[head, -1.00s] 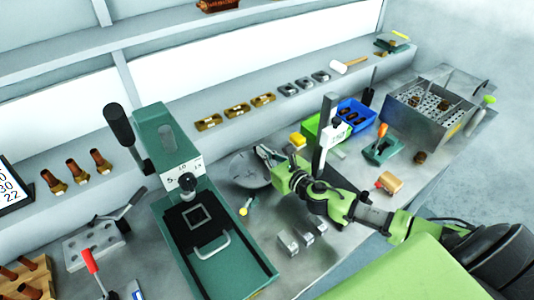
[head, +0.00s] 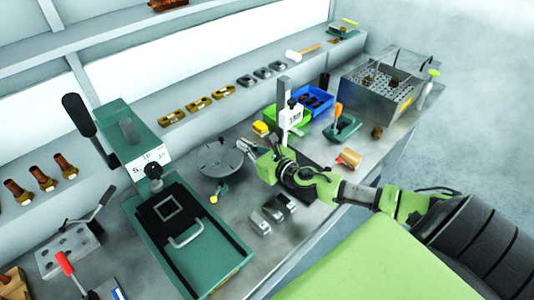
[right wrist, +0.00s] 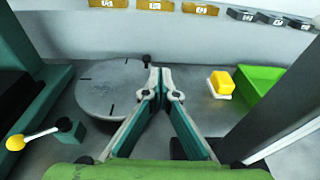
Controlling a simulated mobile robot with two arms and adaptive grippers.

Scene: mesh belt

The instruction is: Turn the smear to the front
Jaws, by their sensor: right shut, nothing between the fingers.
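A round grey disc (head: 220,160) lies flat on the bench, right of the green press. The right wrist view shows the disc (right wrist: 105,88) with short dark marks on top and a small dark knob (right wrist: 147,60) at its far right edge. I cannot make out a smear on it. My right gripper (head: 242,147) is at the disc's right side. In the wrist view its shut fingers (right wrist: 160,73) meet just beside the knob, with nothing between them; whether they touch it I cannot tell. The left finger hides part of the disc's right edge. My left gripper is not in view.
A green press (head: 195,235) stands left of the disc, with a yellow-tipped lever (right wrist: 15,143) between. A yellow sponge (right wrist: 221,82) and a green bin (right wrist: 258,92) are to the right. A dark upright post (right wrist: 275,95) stands close on the right. Metal blocks (head: 272,212) sit in front.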

